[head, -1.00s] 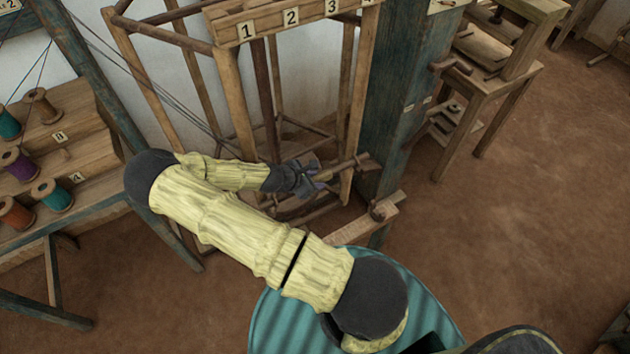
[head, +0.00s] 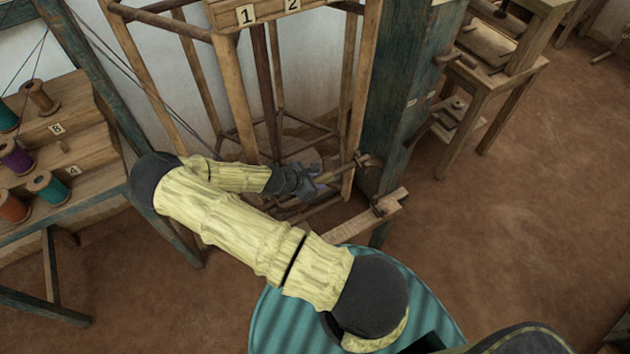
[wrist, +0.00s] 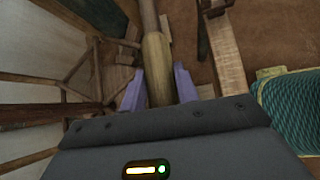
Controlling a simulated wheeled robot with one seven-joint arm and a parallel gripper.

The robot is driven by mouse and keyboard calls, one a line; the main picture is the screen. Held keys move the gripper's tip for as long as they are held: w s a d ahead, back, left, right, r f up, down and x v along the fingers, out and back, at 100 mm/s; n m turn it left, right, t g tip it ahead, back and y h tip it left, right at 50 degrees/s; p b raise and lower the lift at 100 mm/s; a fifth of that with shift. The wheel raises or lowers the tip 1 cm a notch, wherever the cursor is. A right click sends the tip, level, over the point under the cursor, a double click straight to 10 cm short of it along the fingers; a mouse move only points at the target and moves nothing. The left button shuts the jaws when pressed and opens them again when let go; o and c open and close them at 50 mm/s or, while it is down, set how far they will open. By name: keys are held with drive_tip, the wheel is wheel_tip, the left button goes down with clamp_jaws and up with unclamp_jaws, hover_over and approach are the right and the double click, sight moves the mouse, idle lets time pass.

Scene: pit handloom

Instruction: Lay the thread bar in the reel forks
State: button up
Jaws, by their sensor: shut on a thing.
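The thread bar is a round wooden rod (wrist: 157,65), lighter near my gripper and greyer farther out. My gripper (wrist: 158,88) is shut on it, with a purple finger on each side. In the head view my gripper (head: 308,182) is low beside the wooden frame, and the bar (head: 335,175) reaches right toward the blue post. The bar appears apart from that piece. Whether its far end touches anything by the post is unclear.
The numbered wooden frame (head: 232,80) stands behind my gripper, with the thick blue post (head: 400,90) to its right. A stepped spool rack (head: 70,150) is at left. A teal ribbed surface (wrist: 290,105) lies right in the wrist view.

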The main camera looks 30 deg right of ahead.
drive_tip(key=o, duration=1.2)
drive_tip(key=shift+b+v, duration=0.3)
drive_tip(key=shift+v, duration=3.45)
drive_tip(key=shift+s+r, duration=0.1)
drive_tip(key=s+a+r+m+y+p, duration=0.1)
drive_tip(key=s+a+r+m+y, duration=0.1)
drive_tip(key=r+m, duration=0.4)
drive_tip(key=s+a+r+m+y+p, duration=0.1)
drive_tip(key=s+a+r+m+y, duration=0.2)
drive_tip(key=r, duration=0.9)
drive_tip(key=s+a+r+m+t+y+p, duration=0.1)
drive_tip(key=s+a+r+m+y+p, duration=0.1)
drive_tip(key=s+r+m, duration=0.4)
drive_tip(key=shift+s+a+r+m+y, duration=0.1)
drive_tip(key=shift+a+r+m+y, duration=0.35)
drive_tip(key=shift+r+m, duration=0.3)
drive_tip(key=shift+a+r+m+y, duration=0.2)
drive_tip(key=shift+r+m+y, duration=0.4)
drive_tip(key=shift+r, duration=0.25)
